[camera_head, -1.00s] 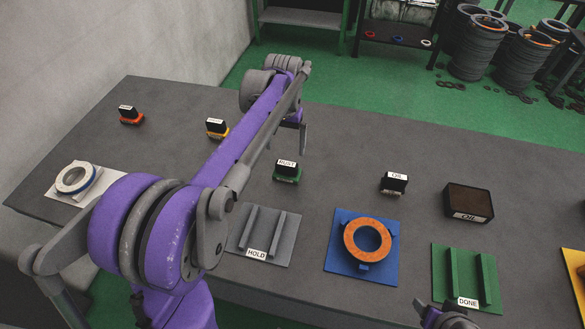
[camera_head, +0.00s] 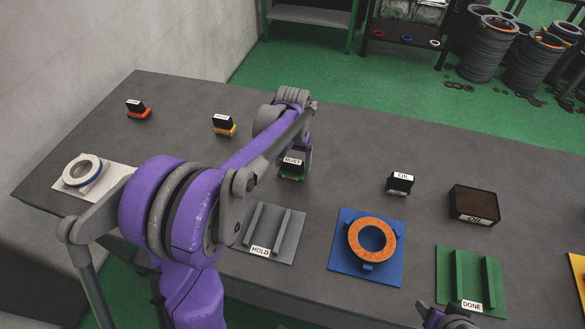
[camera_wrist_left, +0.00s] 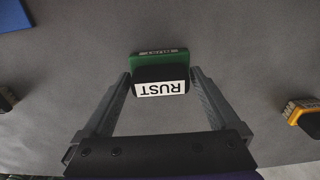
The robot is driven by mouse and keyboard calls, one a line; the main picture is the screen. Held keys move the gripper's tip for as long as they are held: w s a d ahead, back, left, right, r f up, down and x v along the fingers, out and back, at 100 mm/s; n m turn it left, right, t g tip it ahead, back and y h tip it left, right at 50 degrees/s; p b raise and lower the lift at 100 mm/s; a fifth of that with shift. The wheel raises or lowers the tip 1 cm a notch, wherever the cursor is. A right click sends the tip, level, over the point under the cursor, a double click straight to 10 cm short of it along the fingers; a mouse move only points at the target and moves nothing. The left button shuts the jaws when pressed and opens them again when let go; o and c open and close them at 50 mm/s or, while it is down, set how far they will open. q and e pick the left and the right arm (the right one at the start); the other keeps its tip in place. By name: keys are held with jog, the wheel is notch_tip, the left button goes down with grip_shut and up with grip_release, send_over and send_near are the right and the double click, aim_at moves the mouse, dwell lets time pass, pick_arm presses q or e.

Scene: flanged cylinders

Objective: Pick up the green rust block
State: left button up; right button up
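The green rust block (camera_head: 291,169) has a green base and a black top with a white RUST label. It stands upright on the grey table, behind the HOLD plate. In the left wrist view the block (camera_wrist_left: 160,75) sits between the fingertips, with a visible gap to the finger on each side. My left gripper (camera_wrist_left: 160,85) is open around it. In the head view my left gripper (camera_head: 304,160) is at the block, partly hidden by my arm. Only a part of my right arm shows at the bottom edge; its fingers cannot be made out.
A yellow-based block (camera_head: 223,126) and a red-based block (camera_head: 138,110) stand to the left. A small OIL block (camera_head: 399,184) and a larger OIL box (camera_head: 474,205) stand to the right. In front are the HOLD plate (camera_head: 288,240), an orange ring (camera_head: 372,241) on a blue plate, and the green DONE plate (camera_head: 456,290).

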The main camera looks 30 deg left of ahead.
aim_at(292, 162)
pick_arm(q)
jog(key=c, duration=1.1)
notch_tip(292, 162, up, 10)
jog(key=shift+r, duration=0.1)
jog(key=o, duration=0.9)
jog(key=c, duration=0.6)
jog(key=shift+s, duration=0.1)
